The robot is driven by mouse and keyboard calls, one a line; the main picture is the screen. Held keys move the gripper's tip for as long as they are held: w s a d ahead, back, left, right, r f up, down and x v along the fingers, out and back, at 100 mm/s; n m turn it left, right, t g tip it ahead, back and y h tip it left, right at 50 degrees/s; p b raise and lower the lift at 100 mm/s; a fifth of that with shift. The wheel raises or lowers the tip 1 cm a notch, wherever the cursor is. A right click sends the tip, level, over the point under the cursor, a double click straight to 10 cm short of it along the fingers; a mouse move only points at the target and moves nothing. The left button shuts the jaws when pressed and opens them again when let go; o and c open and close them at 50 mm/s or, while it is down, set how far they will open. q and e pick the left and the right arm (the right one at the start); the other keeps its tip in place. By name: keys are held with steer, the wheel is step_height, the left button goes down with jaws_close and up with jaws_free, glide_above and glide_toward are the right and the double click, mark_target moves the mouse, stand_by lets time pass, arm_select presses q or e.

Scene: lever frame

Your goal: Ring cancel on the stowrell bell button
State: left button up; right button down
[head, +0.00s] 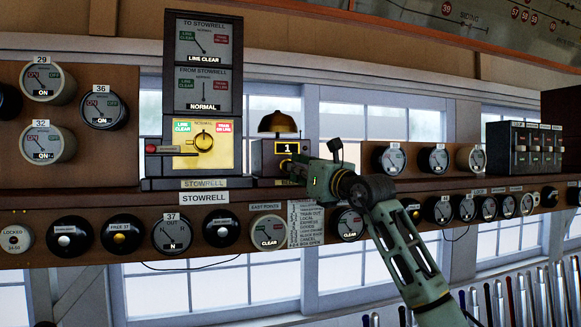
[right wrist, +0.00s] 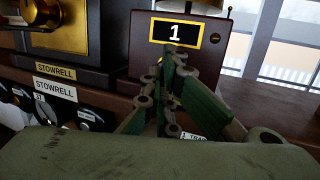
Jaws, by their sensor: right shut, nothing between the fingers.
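The Stowrell bell unit is a dark box (head: 262,163) with a brass dome (head: 277,122) on top and a yellow-framed display (head: 287,147) reading 1. In the right wrist view the display (right wrist: 187,32) shows above my fingers. My right gripper (head: 288,166) is shut and empty, its fingertips at the lower front of the box. In the right wrist view the closed fingers (right wrist: 172,70) cover that part of the face. The bell button is hidden behind them, and I cannot tell whether they touch it. My left gripper is not in view.
Left of the bell stands the Stowrell block instrument (head: 237,100), with dials and a lit yellow panel (head: 190,157). A shelf front (head: 345,190) with several dials runs below. A switch block (head: 523,150) is at right, and lever tops (head: 520,298) stand at lower right.

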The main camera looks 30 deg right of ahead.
stand_by(1.0)
steer(key=shift+w, duration=0.1)
stand_by(1.1)
